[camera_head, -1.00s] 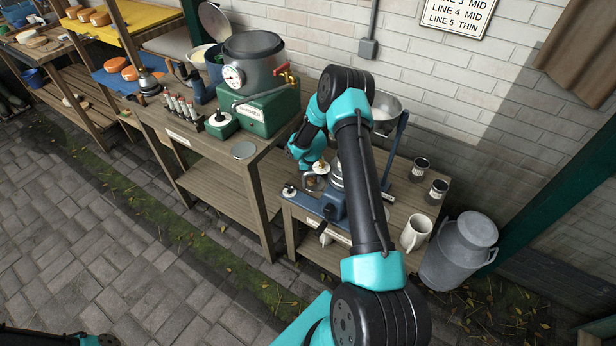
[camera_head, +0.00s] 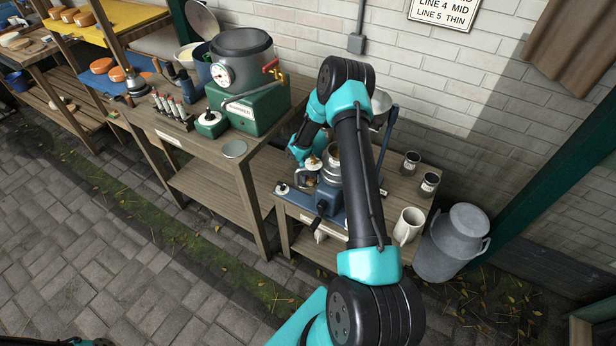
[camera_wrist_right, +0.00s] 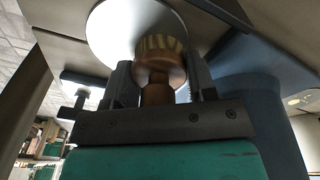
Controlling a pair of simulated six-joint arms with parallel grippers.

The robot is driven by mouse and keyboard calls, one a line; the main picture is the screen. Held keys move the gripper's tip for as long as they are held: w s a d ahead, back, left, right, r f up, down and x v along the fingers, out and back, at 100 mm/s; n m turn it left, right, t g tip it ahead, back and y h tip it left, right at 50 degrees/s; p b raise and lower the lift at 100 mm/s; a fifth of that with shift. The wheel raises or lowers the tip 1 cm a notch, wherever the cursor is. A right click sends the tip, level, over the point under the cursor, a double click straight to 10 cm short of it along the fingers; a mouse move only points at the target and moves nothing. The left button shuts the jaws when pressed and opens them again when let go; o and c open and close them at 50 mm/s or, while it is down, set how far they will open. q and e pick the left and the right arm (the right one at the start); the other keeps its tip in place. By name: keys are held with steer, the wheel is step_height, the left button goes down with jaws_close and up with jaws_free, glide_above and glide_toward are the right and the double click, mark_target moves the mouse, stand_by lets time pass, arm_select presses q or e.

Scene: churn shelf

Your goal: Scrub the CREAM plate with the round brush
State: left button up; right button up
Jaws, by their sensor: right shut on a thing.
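My right gripper (camera_head: 307,170) reaches down over the low right-hand bench, partly hidden by my own arm. In the right wrist view my right gripper (camera_wrist_right: 155,90) is shut on the brown handle of the round brush (camera_wrist_right: 158,92). The brush's ribbed, pale bristle head shows above the fingers. A round white disc (camera_wrist_right: 112,30) lies right behind the bristles; whether they touch it I cannot tell. No label reading CREAM is legible, so I cannot tell which thing is the CREAM plate. My left gripper is out of view.
A blue-based machine (camera_head: 328,200) with metal cups stands on the bench. A white mug (camera_head: 408,226), two dark jars (camera_head: 411,163) and a milk churn (camera_head: 452,243) are at right. The taller left bench carries a gauge pot (camera_head: 240,60). The paving in front is clear.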

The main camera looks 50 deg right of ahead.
steer(key=shift+s+f, duration=0.2)
steer(key=shift+s, duration=0.45)
steer(key=shift+w+a+r, duration=0.1)
steer(key=shift+w+a, duration=0.05)
steer(key=shift+w, duration=0.65)
steer(key=shift+w+a+r, duration=0.1)
steer(key=shift+w+a, duration=0.05)
steer(key=shift+w, duration=0.65)
steer(key=shift+w, duration=0.1)
steer(key=shift+w+a+f, duration=0.1)
steer(key=shift+w+a, duration=0.1)
steer(key=shift+w, duration=0.6)
steer(key=shift+w+a+f, duration=0.1)
steer(key=shift+w+a, duration=0.1)
steer(key=shift+w, duration=0.6)
steer(key=shift+c, duration=0.3)
steer(key=shift+r, duration=0.15)
steer(key=shift+r, duration=2.95)
